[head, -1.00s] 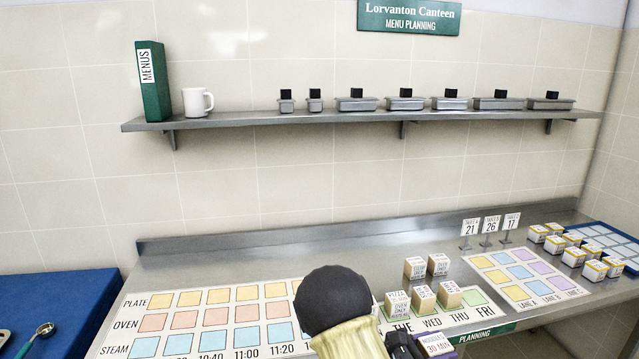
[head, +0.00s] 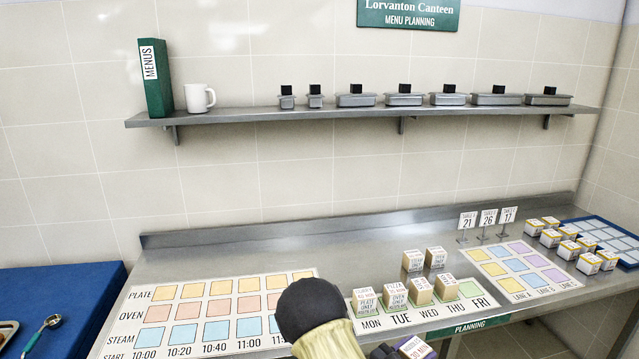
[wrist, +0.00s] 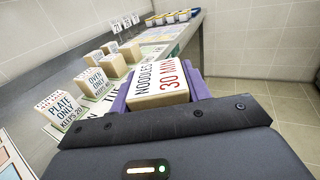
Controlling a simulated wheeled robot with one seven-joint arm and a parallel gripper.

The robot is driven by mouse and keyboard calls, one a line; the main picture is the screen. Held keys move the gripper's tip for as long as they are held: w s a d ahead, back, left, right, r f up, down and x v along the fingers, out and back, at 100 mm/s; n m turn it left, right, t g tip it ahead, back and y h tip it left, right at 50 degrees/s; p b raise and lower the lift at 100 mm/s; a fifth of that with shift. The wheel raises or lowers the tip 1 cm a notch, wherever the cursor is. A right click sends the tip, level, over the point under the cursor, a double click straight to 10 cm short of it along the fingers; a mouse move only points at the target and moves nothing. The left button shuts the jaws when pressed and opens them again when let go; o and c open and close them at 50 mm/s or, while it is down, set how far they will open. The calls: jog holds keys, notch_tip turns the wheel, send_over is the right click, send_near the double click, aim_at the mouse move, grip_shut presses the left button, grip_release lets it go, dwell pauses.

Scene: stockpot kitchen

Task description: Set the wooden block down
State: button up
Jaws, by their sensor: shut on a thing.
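My gripper (wrist: 158,88) is shut on a wooden block (wrist: 160,84) marked "NOODLES 30 MIN", with purple fingers on either side. In the head view the block (head: 414,347) shows low in the picture, by the counter's front edge; my arm hides part of the gripper. The wrist view shows floor beyond the block on the right. I cannot tell its height exactly. The weekday strip (head: 400,329), reading MON to FRI, lies behind it. Several similar blocks stand along the strip, including a "PLATE ONLY" block (head: 365,302) and an "OVEN ONLY" block (head: 394,296).
Two more blocks (head: 436,257) stand behind the strip. A timetable sheet (head: 130,325) lies left, a lane sheet (head: 497,283) right with number signs (head: 488,217) behind. Small boxes (head: 551,238) and a blue tray (head: 575,222) are far right. Bare counter (head: 330,245) lies at the back.

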jog(key=s+a+f+n+t+y+p, duration=0.1)
jog(key=s+a+f+n+t+y, duration=0.1)
jog(key=f+n+y, duration=0.3)
jog(key=s+a+f+n+t+y+p, duration=0.1)
jog(key=s+a+f+n+t+y, duration=0.1)
jog(key=a+f+n+t+y, duration=0.3)
jog(key=shift+s+a+f+n+y, duration=0.25)
jog(key=shift+s+f+n+y, duration=0.15)
jog(key=shift+f+y, duration=2.2)
jog(key=shift+f+h, duration=0.3)
jog(key=shift+r, duration=0.1)
jog(key=w+r, duration=0.4)
jog(key=r, duration=0.1)
jog(key=shift+w+r, duration=0.2)
jog(key=shift+w, duration=0.05)
